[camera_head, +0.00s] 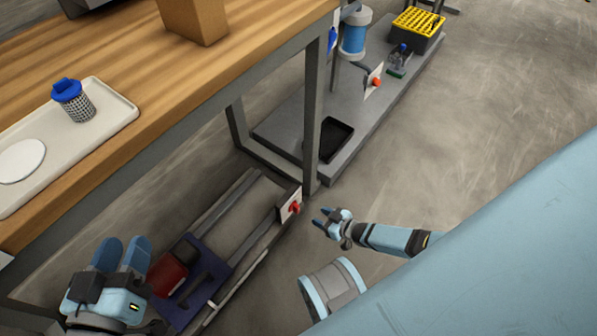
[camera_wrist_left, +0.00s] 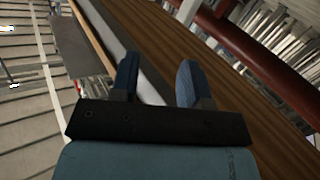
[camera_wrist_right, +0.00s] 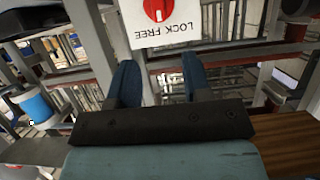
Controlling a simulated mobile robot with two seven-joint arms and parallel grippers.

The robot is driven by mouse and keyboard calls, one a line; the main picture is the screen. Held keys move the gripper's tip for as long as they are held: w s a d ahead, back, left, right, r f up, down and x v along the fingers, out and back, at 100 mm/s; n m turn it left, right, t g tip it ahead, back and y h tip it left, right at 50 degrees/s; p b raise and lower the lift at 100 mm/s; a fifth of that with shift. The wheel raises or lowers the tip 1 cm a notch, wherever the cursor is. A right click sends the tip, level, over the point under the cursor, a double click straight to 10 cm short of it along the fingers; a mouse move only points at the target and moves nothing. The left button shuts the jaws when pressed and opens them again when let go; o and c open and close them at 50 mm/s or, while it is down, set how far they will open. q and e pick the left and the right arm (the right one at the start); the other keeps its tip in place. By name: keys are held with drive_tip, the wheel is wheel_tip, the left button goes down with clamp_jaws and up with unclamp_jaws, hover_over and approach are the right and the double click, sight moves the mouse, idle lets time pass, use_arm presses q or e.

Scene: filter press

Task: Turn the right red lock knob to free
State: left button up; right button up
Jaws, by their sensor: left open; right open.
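A red knob (camera_head: 294,207) sits on a white plate at the end of a low rail frame in the head view. A second orange-red knob (camera_head: 376,82) is on a white plate farther back. My right gripper (camera_head: 331,217) is open and empty, just right of the nearer knob and apart from it. In the right wrist view a red knob (camera_wrist_right: 157,9) on an upside-down "LOCK FREE" plate (camera_wrist_right: 165,38) lies beyond my open fingers (camera_wrist_right: 159,68), cut by the top edge. My left gripper (camera_head: 123,249) is open and empty at lower left.
A wooden bench (camera_head: 180,95) bears a tray (camera_head: 118,121) with a blue-lidded cup (camera_head: 73,100). Its grey legs stand beside the knobs. A low grey shelf (camera_head: 285,135) holds a black tray (camera_head: 329,139) and a yellow rack (camera_head: 418,23). Floor at right is clear.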

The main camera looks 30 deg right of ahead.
sight(299, 208)
drive_tip(key=b+x, duration=0.4)
drive_tip(key=x, duration=0.6)
drive_tip(key=shift+f+b, duration=0.2)
drive_tip(key=shift+b, duration=0.2)
drive_tip(key=shift+w+a+f, duration=0.1)
drive_tip(key=shift+w+a, duration=0.15)
drive_tip(key=shift+w, duration=0.15)
use_arm(q)
drive_tip(key=w+a+m+t, duration=0.1)
drive_tip(key=m, duration=0.1)
drive_tip(key=w+a+r+m+t+h, duration=0.1)
drive_tip(key=w+m, duration=0.1)
use_arm(e)
clamp_jaws()
